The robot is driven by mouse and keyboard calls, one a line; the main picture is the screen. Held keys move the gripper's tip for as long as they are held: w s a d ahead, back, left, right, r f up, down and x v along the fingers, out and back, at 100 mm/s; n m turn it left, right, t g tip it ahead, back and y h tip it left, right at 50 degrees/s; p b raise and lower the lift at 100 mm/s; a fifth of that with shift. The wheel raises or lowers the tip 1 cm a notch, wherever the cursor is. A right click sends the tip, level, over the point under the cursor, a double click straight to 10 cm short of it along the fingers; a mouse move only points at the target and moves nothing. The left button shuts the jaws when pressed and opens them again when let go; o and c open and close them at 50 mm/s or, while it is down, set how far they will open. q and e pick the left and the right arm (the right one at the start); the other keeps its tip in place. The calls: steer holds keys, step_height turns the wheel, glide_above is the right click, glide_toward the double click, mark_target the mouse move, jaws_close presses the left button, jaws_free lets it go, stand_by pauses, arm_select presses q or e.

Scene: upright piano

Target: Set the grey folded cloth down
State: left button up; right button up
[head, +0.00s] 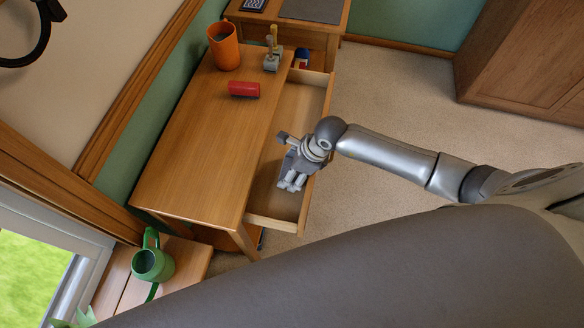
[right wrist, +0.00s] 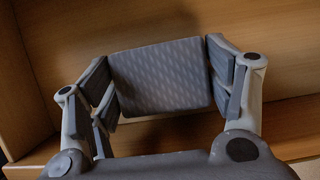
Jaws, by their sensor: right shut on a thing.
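The grey folded cloth (right wrist: 160,80) shows in the right wrist view as a flat, patterned block between the fingers of my right gripper (head: 291,178). The gripper is shut on it, with a finger at each side edge. In the head view the gripper is over the open drawer (head: 290,215) of the wooden desk; the cloth cannot be made out clearly there. In the right wrist view wooden boards of the drawer lie behind and below the cloth. I cannot tell whether the cloth touches the drawer floor. My left gripper is not in view.
The desk top (head: 200,150) holds an orange cup (head: 224,50), a red cylinder (head: 244,89) and a grey object with upright handles (head: 272,58). A green watering can (head: 153,262) stands at lower left. The drawer's front wall and sides surround the gripper. Much of the desk top is clear.

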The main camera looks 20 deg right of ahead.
steer(key=o, duration=0.4)
steer(key=shift+f, duration=0.1)
steer(key=o, duration=0.5)
steer(key=v, duration=1.2)
steer(key=shift+r, duration=0.25)
